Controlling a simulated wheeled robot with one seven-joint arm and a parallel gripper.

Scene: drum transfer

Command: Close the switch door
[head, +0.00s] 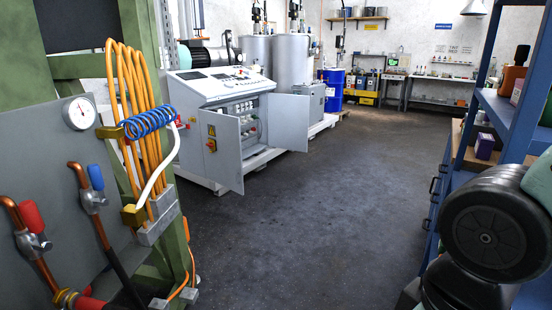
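A white control cabinet (205,90) with a sloped top panel stands left of centre in the head view. Its two light grey doors both stand open. The left door (228,158) carries a red and yellow rotary switch (211,131) and swings out toward me. The right door (288,123) stands open to the right. Between them, rows of switches and components (246,122) show inside the cabinet. My gripper is not in view, and nothing is seen touching either door.
Dark floor (340,200) lies clear in front of the cabinet and to its right. A green frame with orange hoses (130,100) and a gauge stands close on the left. Blue shelving (462,150) borders the right. A blue drum (330,90) stands behind.

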